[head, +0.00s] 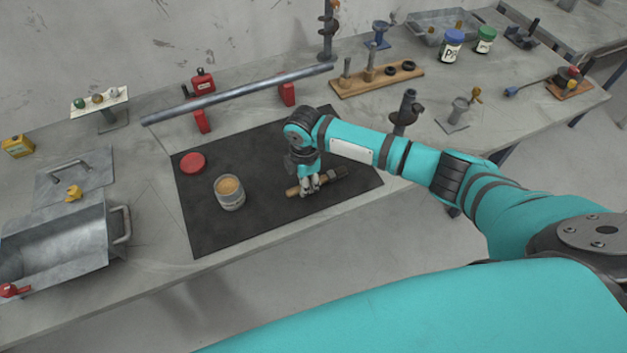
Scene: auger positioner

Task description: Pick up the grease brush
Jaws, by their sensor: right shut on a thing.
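The grease brush (331,176) has a wooden handle and a dark head. It lies at the right part of the black mat (270,220), its handle end to the left and its head to the right. My right gripper (311,187) comes down from above and is shut on the brush near its middle. The fingers hide part of the handle. I cannot tell whether the brush touches the mat or is slightly above it. My left gripper does not show.
An open grease tin (229,192) and a red lid (192,163) are on the mat, left of the brush. A long metal bar (240,94) on red stands (202,120) lies behind. A metal box (60,245) is at the left. The mat's front is clear.

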